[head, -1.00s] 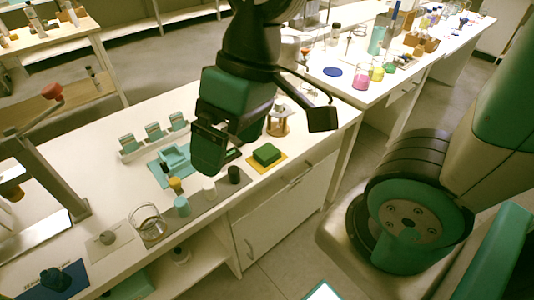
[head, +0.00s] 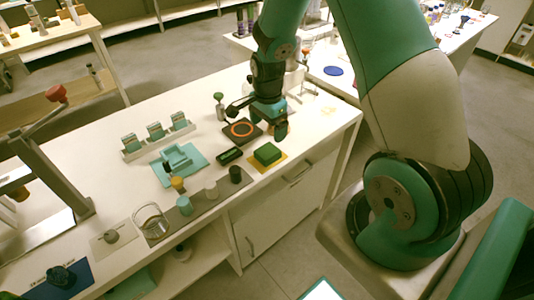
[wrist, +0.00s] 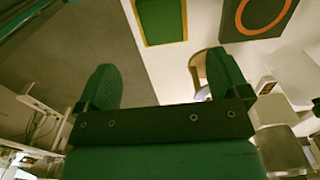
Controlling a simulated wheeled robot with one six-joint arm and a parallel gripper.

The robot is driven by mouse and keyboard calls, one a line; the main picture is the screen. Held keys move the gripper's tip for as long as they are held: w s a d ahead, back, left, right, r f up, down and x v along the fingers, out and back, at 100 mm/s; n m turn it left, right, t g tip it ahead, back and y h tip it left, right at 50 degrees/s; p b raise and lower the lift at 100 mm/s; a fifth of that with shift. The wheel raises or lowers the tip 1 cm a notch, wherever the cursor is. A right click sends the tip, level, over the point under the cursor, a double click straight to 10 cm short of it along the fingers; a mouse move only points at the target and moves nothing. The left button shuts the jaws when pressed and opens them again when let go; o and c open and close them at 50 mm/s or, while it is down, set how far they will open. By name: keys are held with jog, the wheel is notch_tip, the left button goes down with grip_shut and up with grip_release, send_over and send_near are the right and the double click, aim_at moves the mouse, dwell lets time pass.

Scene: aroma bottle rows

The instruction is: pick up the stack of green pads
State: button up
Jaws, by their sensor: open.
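The stack of green pads (head: 267,153) lies on a yellow mat (head: 281,162) near the table's front edge. In the wrist view the green pads (wrist: 162,18) show at the top, with the yellow mat (wrist: 150,43) around them. My gripper (head: 280,126) is just behind the stack in the head view, apart from it. In the wrist view my gripper's two green fingers (wrist: 163,82) are spread wide with nothing between them.
A dark square with an orange ring (head: 240,130) lies left of my gripper. A small dark tray (head: 230,156) and a dark cup (head: 235,174) stand left of the pads. A teal tray (head: 180,162) sits further left. The table edge is close.

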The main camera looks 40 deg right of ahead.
aim_at(268, 151)
notch_tip(268, 151, down, 11)
jog(key=shift+r+p, duration=0.2)
jog(key=shift+p, duration=0.6)
jog(key=c, duration=1.1)
notch_tip(268, 151, up, 20)
jog(key=shift+r+b, duration=0.1)
jog(key=shift+b, duration=0.55)
